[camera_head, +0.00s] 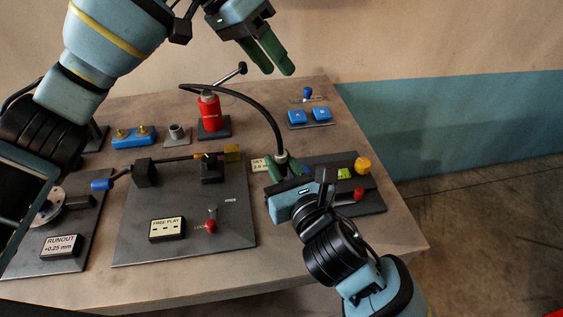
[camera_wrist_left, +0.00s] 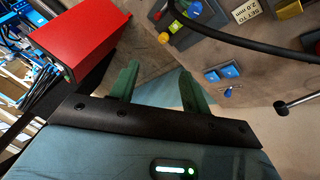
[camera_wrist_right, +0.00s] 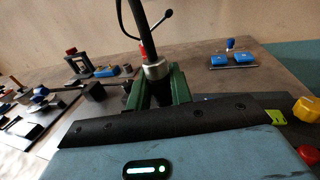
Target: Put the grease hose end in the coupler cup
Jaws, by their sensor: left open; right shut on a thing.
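The grease hose (camera_head: 252,100) is black and arcs from the red grease pump (camera_head: 208,113) at the back of the table to my right gripper (camera_head: 282,167). My right gripper is shut on the metal hose end (camera_wrist_right: 154,70), which stands upright between the green fingers above the right-hand panel. What lies directly below the hose end is hidden. A small grey cup on a square base (camera_head: 176,133), which looks like the coupler cup, stands left of the pump, well away from the hose end. My left gripper (camera_head: 274,58) is open and empty, high above the table's back edge.
A blue block with brass fittings (camera_head: 134,137) stands left of the cup. Two blue pads (camera_head: 309,115) lie at back right. A FREE PLAY panel (camera_head: 190,205) with a rod fills the middle. The right panel carries a yellow knob (camera_head: 362,164). The pump's lever sticks up.

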